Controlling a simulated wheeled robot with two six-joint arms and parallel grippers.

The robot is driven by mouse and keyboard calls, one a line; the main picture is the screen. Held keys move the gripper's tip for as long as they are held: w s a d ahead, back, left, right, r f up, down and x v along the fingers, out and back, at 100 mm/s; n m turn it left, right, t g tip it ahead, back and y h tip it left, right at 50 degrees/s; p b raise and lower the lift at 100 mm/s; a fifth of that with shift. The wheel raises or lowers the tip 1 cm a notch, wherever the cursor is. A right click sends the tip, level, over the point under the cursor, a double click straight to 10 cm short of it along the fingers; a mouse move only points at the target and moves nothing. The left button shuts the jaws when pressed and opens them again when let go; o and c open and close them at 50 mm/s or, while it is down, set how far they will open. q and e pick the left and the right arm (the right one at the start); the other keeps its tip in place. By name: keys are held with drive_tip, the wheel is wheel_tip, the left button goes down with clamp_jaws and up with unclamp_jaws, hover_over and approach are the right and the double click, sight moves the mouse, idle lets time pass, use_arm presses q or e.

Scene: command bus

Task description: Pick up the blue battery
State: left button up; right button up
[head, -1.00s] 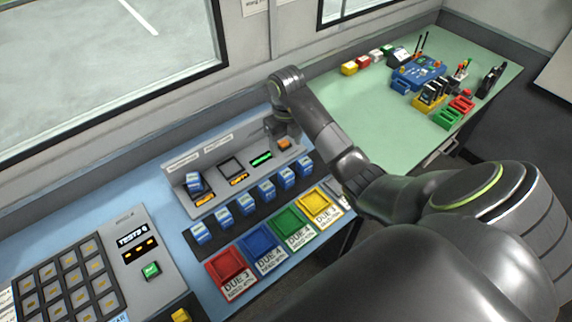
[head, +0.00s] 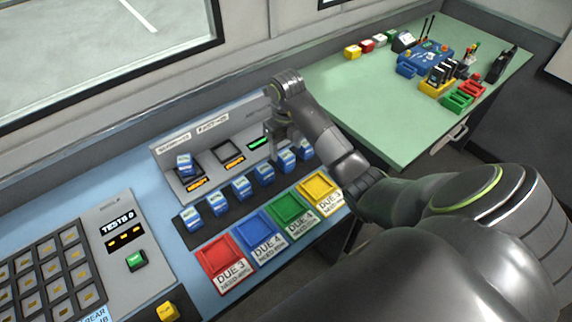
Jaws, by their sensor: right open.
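Several blue batteries with white label bands stand in a row on a dark strip in front of the grey panel; one is at the row's left end (head: 191,218), others are in the middle (head: 240,188) and at the right (head: 287,161). Another blue battery (head: 185,164) sits in the panel's left slot. My right gripper (head: 281,143) is open and points down over the right part of the panel, just behind the right-hand batteries of the row. It looks empty, and its fingers are small and partly unclear. My left gripper is out of view.
The grey panel (head: 212,136) has lit displays. Red (head: 218,256), blue, green and yellow trays with DUE labels lie in front of the row. A keypad unit (head: 122,228) stands left. The green table (head: 390,110) holds small devices, with clear space in its middle.

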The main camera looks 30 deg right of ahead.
sight(286, 154)
drive_tip(key=shift+a+f+p, duration=0.1)
drive_tip(key=shift+f+p, duration=0.3)
drive_tip(key=shift+f, duration=1.45)
drive_tip(key=c, duration=1.2)
